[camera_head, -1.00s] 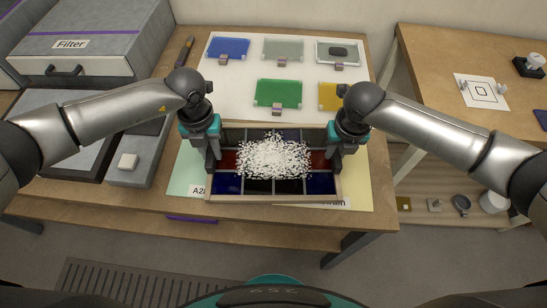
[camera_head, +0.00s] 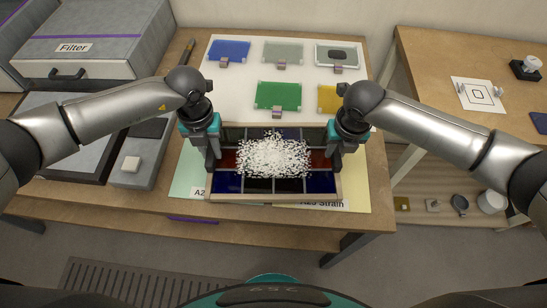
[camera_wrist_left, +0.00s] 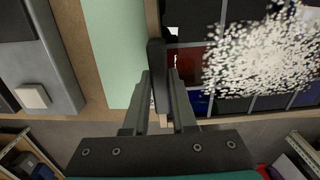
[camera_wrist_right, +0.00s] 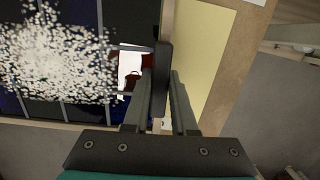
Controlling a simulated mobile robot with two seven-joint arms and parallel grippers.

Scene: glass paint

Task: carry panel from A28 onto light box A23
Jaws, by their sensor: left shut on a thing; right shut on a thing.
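The panel (camera_head: 222,197) is a wooden frame of dark red and blue panes, with white granules (camera_head: 272,157) heaped over its middle. It is held roughly level over the table's front part. My left gripper (camera_head: 213,158) is shut on its left side. My right gripper (camera_head: 334,155) is shut on its right side. The panel's frame also shows between the fingers in the left wrist view (camera_wrist_left: 152,20) and right wrist view (camera_wrist_right: 167,20). Under it lie a green sheet (camera_head: 187,170) and a yellow sheet (camera_head: 357,185) with partly hidden labels. I cannot tell which thing is light box A23.
A flat, dark-edged grey box (camera_head: 50,150) and a grey strip with a white block (camera_head: 131,164) lie left. A large box labelled Filter (camera_head: 90,55) stands behind them. Coloured glass plates lie on a white board (camera_head: 240,82) at the back. A second table (camera_head: 430,60) stands right, across a gap.

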